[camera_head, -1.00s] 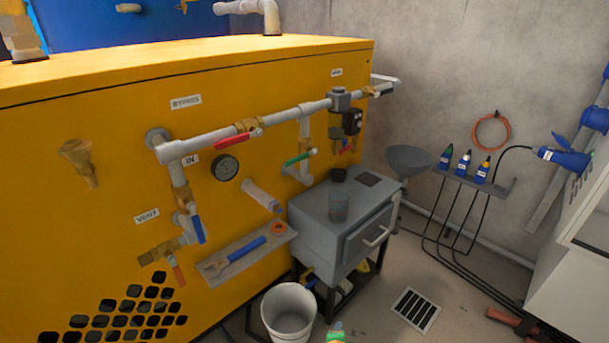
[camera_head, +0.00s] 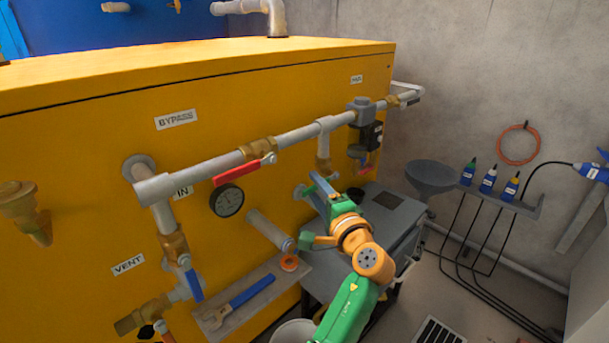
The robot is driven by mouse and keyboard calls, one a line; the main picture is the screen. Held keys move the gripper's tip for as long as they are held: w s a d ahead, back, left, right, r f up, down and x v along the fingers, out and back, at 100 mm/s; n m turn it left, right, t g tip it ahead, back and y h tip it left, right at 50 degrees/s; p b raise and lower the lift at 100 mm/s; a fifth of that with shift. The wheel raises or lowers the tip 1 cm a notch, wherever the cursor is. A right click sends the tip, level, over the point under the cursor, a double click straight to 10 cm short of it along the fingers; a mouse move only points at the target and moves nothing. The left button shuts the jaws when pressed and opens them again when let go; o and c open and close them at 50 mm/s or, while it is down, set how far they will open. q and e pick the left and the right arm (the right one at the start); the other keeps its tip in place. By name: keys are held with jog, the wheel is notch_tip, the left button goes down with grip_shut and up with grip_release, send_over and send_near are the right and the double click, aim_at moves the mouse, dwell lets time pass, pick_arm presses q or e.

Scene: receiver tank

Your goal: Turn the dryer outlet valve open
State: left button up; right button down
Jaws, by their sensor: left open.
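The valve with the green lever is on the short vertical pipe at the right of the yellow dryer panel. My left arm comes up from the bottom, green and orange. My right gripper is not in view.
A red-handled valve (camera_head: 245,168) under the BYPASS label, a round gauge (camera_head: 227,200) and a blue-handled valve (camera_head: 193,284) are to the left. A shelf with a blue wrench (camera_head: 240,299) juts out below. A grey cabinet (camera_head: 392,222) stands behind my arm.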

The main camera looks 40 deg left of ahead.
aim_at(314, 187)
pick_arm(q)
jog(key=x, duration=0.4)
jog(key=shift+w+a+f, duration=0.1)
jog(key=shift+w+a, duration=0.05)
grip_shut()
dwell(1.2)
